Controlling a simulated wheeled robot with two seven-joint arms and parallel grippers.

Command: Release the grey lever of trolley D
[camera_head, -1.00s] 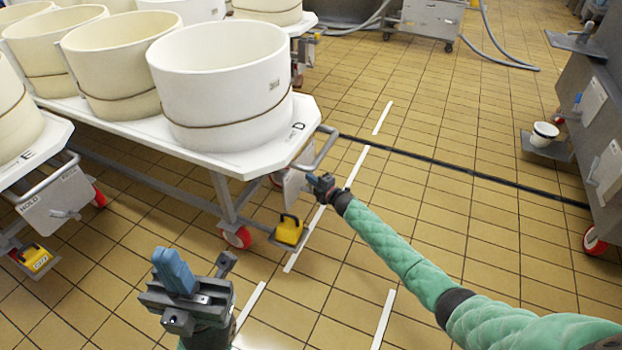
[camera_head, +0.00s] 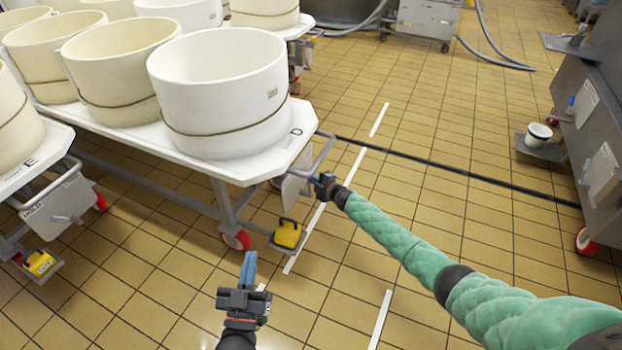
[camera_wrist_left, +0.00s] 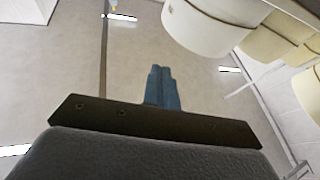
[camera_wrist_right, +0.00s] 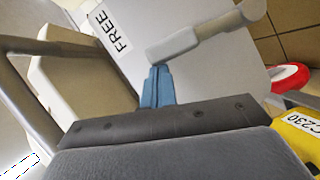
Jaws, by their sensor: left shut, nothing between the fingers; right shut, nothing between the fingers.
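Trolley D (camera_head: 252,165) has a white top marked D and carries white vats. A grey plate (camera_head: 292,190) hangs below its near right corner. In the right wrist view the grey lever (camera_wrist_right: 215,33) crosses this plate, beside a FREE label (camera_wrist_right: 110,32). My right gripper (camera_head: 320,181) is shut and empty in front of the plate. In the right wrist view its blue fingertips (camera_wrist_right: 158,72) overlap the lever's left end; I cannot tell if they touch. My left gripper (camera_head: 248,266) is shut and empty, pointing forward over the floor, apart from the trolley.
A grey rail handle (camera_head: 318,153) curves out beside the plate. A yellow block (camera_head: 288,233) sits low by the red wheel (camera_head: 236,240). Trolley E (camera_head: 45,150) stands at left with its own plate. Grey machinery (camera_head: 600,130) is at right. Tiled floor between is open.

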